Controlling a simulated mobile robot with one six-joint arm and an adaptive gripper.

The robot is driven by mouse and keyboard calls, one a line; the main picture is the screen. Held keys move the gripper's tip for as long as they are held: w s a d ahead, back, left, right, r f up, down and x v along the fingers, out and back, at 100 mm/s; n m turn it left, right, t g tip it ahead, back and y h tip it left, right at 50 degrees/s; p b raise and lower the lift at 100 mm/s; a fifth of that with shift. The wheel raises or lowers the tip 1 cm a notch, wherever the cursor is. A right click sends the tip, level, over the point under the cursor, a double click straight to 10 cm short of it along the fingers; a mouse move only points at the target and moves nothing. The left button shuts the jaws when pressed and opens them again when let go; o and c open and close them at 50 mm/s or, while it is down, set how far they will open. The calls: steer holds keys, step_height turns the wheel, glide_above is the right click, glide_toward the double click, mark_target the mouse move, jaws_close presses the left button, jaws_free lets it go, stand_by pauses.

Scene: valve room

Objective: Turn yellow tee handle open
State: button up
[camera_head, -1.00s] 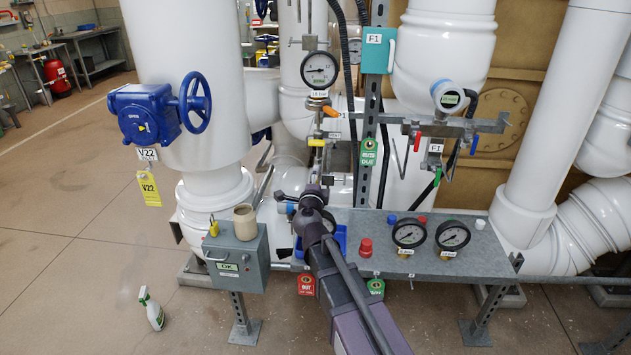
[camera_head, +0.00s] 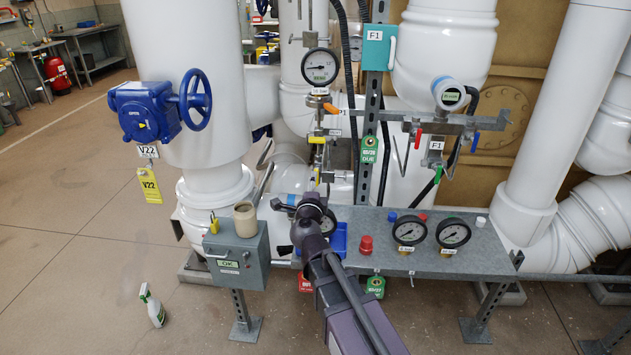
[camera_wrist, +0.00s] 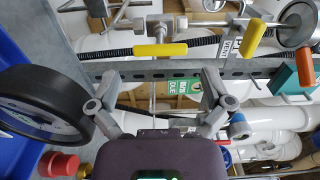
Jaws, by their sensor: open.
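A yellow bar-shaped handle (camera_head: 317,140) sits on the slim vertical pipework below the upright gauge in the head view. In the wrist view a yellow bar handle (camera_wrist: 160,50) lies crosswise just beyond the gap between my fingers, on a metal fitting. A second yellow handle (camera_wrist: 252,37) stands tilted to its right. I cannot tell which of these is the tee handle. My gripper (camera_wrist: 160,80) is open and empty, with its fingers spread on both sides and apart from the handles. In the head view my own wrist largely hides the fingers.
An orange handle (camera_wrist: 297,77) is at the right in the wrist view. A large black gauge (camera_wrist: 45,105) is close beside my left finger. A perforated post (camera_head: 370,150) rises behind.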

steer(key=s, duration=0.7)
steer(key=shift+s, duration=0.15)
steer(key=shift+a, duration=0.1)
